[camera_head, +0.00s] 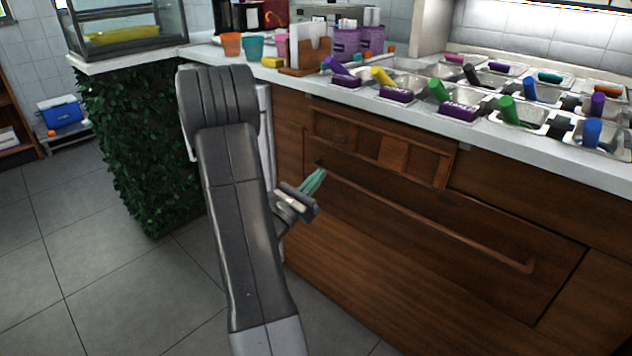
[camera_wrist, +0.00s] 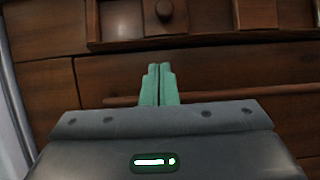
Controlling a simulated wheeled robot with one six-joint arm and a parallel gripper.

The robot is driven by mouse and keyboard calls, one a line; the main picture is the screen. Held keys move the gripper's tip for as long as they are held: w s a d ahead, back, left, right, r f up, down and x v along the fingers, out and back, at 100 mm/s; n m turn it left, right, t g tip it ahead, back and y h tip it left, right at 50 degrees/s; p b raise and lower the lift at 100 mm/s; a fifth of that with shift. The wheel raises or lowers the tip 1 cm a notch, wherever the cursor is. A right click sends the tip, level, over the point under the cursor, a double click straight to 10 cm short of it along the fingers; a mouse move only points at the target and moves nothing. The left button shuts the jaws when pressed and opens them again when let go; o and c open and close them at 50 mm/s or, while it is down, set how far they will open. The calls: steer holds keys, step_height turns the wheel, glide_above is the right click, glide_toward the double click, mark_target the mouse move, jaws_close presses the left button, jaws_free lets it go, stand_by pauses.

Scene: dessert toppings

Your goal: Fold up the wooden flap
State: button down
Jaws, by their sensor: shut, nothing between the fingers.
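The wooden flap (camera_head: 345,126) appears to be the framed panel with recessed compartments, hanging against the front of the brown counter just under the white top. Its lower edge also shows at the top of the wrist view (camera_wrist: 215,40), with a round knob (camera_wrist: 165,10) in one compartment. My gripper (camera_head: 316,178) has green fingers, shut and empty. In the head view it is in front of the cabinet, left of and below the flap. In the wrist view its fingertips (camera_wrist: 160,68) appear just below the flap's lower edge; I cannot tell whether they touch the wood.
A long wooden bar handle (camera_head: 430,220) runs across the drawer front below the flap. The white countertop (camera_head: 545,160) above holds several topping trays with coloured scoops. A leafy green panel (camera_head: 135,150) stands at the left. The tiled floor (camera_head: 110,280) is clear.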

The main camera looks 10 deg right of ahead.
step_height(320, 180, up, 6)
steer(key=w+d, duration=0.2)
steer(key=shift+d+f+b, duration=0.2)
steer(key=shift+f+b, duration=0.05)
steer(key=shift+b, duration=0.2)
stand_by(1.5)
